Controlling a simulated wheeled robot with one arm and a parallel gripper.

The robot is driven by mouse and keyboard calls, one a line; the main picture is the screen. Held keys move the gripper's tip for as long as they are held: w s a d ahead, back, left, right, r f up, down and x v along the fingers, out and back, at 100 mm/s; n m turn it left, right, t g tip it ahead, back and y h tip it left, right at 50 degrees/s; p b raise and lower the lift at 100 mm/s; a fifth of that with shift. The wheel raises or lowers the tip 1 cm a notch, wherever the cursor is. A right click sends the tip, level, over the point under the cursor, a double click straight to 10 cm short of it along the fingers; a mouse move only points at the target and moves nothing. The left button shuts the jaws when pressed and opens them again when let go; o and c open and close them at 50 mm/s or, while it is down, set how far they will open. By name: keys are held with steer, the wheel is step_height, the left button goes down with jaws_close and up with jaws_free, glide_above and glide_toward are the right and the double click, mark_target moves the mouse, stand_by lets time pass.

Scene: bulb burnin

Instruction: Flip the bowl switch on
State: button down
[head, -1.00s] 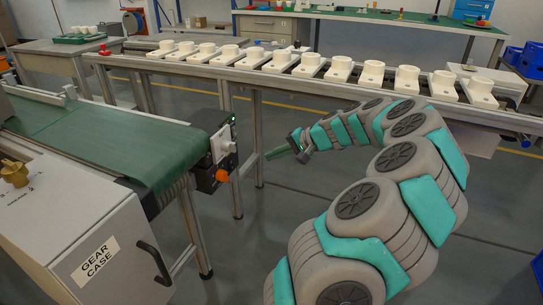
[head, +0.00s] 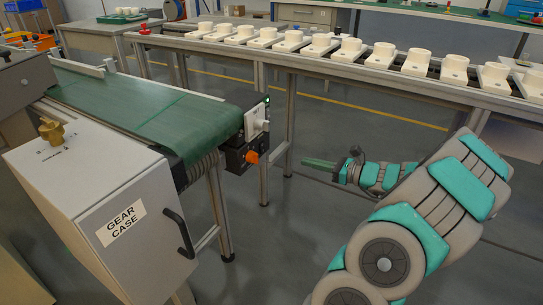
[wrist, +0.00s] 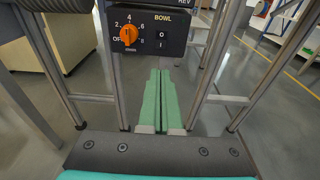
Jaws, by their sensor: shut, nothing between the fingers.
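The bowl switch (wrist: 162,41) is a small black rocker marked O and I under the word BOWL, on a dark control panel (wrist: 178,25) in the wrist view. An orange dial (wrist: 129,34) with numbers sits left of it. In the head view the control box (head: 236,152) hangs at the end of the green conveyor, and the rocker cannot be made out. My gripper (wrist: 160,72) has its green fingers shut and empty. In the wrist view the fingertips appear just below the switch, apart from the panel. In the head view my gripper (head: 306,162) is right of the box, pointing at it.
The green conveyor (head: 150,110) and a grey gear case (head: 135,225) with a black handle stand at left. A long rail (head: 270,55) carrying several white cups on blocks runs behind. Metal legs (wrist: 213,65) flank the fingers. Open floor lies below.

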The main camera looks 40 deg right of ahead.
mark_target(263, 151)
steer(key=shift+w, duration=0.1)
steer(key=x, duration=1.3)
steer(key=shift+w+a+b, duration=0.15)
steer(key=shift+w+b, duration=0.05)
steer(key=shift+b, duration=0.15)
steer(key=shift+w, duration=0.2)
steer(key=shift+w+a, duration=0.1)
